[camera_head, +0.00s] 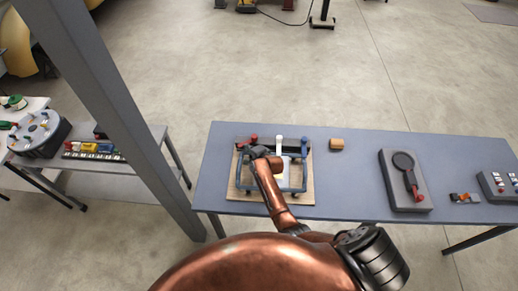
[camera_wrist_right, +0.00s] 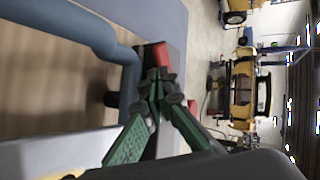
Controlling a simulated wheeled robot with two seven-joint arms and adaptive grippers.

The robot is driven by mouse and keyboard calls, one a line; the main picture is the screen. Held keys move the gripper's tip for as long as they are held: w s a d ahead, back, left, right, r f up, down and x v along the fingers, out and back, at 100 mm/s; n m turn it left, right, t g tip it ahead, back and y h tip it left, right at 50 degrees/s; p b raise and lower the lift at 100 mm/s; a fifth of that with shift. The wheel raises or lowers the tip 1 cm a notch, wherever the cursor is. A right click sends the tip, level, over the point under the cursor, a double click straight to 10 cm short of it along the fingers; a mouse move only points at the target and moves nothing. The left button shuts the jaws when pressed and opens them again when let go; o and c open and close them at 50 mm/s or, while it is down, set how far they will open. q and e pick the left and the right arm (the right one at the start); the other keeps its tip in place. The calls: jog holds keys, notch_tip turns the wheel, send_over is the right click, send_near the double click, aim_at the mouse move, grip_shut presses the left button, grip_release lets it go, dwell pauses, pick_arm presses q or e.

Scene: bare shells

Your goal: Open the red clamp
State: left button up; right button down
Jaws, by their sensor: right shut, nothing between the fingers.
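The red clamp (camera_head: 253,138) is at the back left corner of a blue-grey frame (camera_head: 304,172) on a wooden board (camera_head: 309,190). In the right wrist view its red end (camera_wrist_right: 161,56) shows just past my fingertips, close to a dark upright part. Whether the fingers touch it I cannot tell. My right gripper (camera_head: 260,152) is just in front of the red clamp in the head view and hides part of the frame. In the wrist view my right gripper (camera_wrist_right: 160,88) has its green-backed fingers together, with nothing between them. My left gripper is not in view.
A white-handled part (camera_head: 279,143) and a blue one (camera_head: 304,145) stand along the frame's back. A tan block (camera_head: 336,144), a grey plate with a red-handled lever (camera_head: 404,181) and a switch box (camera_head: 497,186) are on the table. A grey post (camera_head: 125,115) rises at left.

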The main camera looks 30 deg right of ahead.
jog(key=shift+w+a, duration=0.25)
jog(key=shift+w, duration=0.25)
jog(key=shift+w+a, duration=0.25)
jog(key=shift+w, duration=0.25)
